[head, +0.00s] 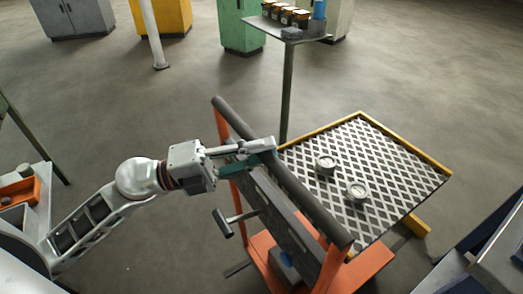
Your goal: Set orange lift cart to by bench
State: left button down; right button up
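The orange lift cart (375,262) stands on the floor at the lower middle right. It has orange uprights, a dark push bar (314,212) across its near-left side, and a mesh-topped platform with a yellow rim (410,156). My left gripper (257,155) reaches in from the left at the upper part of the bar. Its teal-padded fingers lie on either side of the bar and look closed on it; the contact is partly hidden. My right gripper is out of view. Which piece of furniture is the bench is unclear.
Two round metal parts (357,191) sit on the mesh. A post-mounted shelf (270,25) with small boxes stands behind the cart. Left is a table with an orange bin (22,192); a blue-grey unit (490,245) is close on the right. Cabinets line the back, with open floor between.

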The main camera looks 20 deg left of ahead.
pick_arm(q)
jog(key=shift+w+d+r+p, duration=0.25)
jog(key=shift+w+d+p, duration=0.1)
jog(key=shift+w, duration=0.2)
jog(key=w+d, duration=1.7)
jog(key=w, duration=0.4)
jog(key=shift+w+f+p, duration=0.25)
jog(key=shift+f+p, duration=0.05)
jog(key=shift+p, duration=0.15)
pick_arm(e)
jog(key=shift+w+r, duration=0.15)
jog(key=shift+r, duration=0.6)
pick_arm(q)
jog(key=c, duration=1.8)
grip_release()
jog(key=shift+w, duration=0.1)
jog(key=shift+c, duration=0.2)
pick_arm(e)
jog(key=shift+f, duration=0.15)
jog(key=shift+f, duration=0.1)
